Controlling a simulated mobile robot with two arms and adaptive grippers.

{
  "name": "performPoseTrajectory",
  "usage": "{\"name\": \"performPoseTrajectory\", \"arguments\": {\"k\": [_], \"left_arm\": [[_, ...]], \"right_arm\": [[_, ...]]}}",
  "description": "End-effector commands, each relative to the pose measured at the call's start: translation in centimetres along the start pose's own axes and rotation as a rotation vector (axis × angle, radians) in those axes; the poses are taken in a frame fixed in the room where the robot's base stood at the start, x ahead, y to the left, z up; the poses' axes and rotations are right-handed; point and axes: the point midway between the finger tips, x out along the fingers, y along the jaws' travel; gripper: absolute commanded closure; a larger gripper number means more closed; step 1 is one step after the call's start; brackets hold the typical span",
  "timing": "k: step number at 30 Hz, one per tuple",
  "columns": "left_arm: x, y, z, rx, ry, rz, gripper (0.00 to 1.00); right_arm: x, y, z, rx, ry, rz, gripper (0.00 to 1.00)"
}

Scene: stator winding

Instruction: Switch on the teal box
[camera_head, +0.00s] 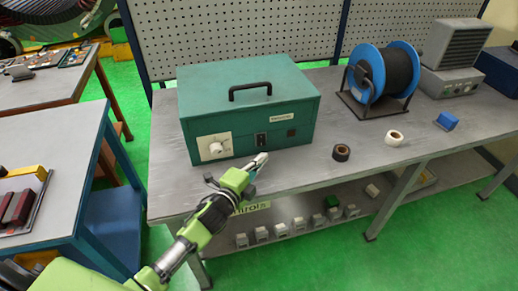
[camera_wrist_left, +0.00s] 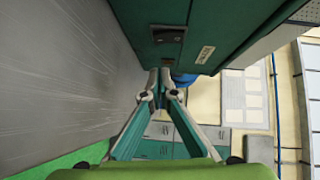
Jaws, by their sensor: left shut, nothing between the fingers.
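The teal box (camera_head: 250,103) stands on the grey workbench, with a black handle on top. Its front has a white dial plate with a knob (camera_head: 215,148), a black rocker switch (camera_head: 261,140) and a small dark socket. My left gripper (camera_head: 262,159) is shut and empty, just in front of the box's lower front, below the switch. In the left wrist view the shut fingertips (camera_wrist_left: 160,76) are close to the box front (camera_wrist_left: 150,14), where a dark switch or socket (camera_wrist_left: 168,34) shows. Whether the fingers touch the box I cannot tell. My right gripper is not in view.
A shelf below holds several small boxes.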

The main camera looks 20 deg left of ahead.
Motion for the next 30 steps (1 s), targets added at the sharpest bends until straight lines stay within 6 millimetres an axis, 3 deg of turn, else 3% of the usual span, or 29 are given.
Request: {"name": "performPoseTrajectory", "arguments": {"k": [2,9,24,30], "left_arm": [[1.5,-0.3,0.0,0.000,0.001,-0.001,1.00],[3.3,-0.1,2.2,0.001,0.001,0.000,1.00],[3.8,0.1,2.8,0.000,0.001,0.000,1.00],[4.2,0.8,3.1,0.027,0.002,-0.029,1.00]], "right_arm": [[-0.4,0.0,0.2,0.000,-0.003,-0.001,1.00],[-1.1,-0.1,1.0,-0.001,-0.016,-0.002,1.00],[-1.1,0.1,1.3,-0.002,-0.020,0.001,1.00],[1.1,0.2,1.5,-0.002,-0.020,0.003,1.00]]}}
